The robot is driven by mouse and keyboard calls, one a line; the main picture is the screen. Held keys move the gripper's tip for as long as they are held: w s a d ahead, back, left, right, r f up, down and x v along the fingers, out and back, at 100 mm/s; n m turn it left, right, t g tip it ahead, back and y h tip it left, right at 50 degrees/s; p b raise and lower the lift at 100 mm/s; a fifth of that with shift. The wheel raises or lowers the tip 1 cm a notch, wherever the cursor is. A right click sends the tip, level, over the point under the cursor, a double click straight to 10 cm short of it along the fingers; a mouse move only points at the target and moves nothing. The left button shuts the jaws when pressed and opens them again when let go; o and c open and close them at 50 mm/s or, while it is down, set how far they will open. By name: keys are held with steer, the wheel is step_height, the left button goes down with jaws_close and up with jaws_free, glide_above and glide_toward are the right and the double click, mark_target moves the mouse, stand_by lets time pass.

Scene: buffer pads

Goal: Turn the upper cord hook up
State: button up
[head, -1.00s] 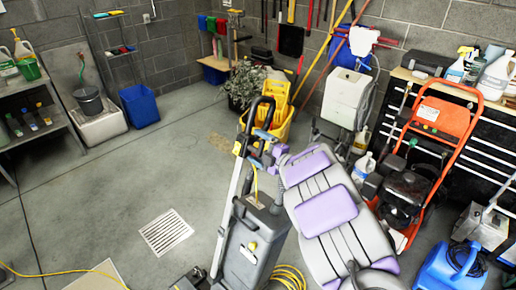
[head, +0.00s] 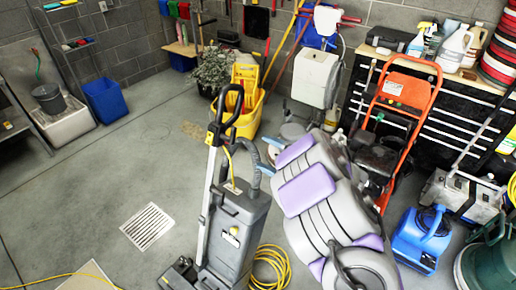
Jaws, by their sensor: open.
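A grey upright floor machine (head: 238,222) stands in the lower middle of the head view. It has a black loop handle (head: 231,103) on a pale slanted shaft. A small yellow piece (head: 211,136) sits on the shaft below the loop. I cannot tell the upper cord hook's turn from this view. A yellow cord runs down from there. My grey and purple arm reaches up just right of the machine. My gripper (head: 266,142) shows only partly at its far end, open, a little right of the handle and apart from the shaft. The arm hides part of it.
A coiled yellow cord (head: 271,268) lies on the floor between the machine and my arm. A yellow mop bucket (head: 247,112) stands behind. An orange-framed machine (head: 408,100) and a blue blower (head: 422,238) are at right. The floor to the left is clear around a drain grate (head: 147,226).

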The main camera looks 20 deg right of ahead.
steer(key=shift+v, duration=0.85)
steer(key=shift+w, duration=0.1)
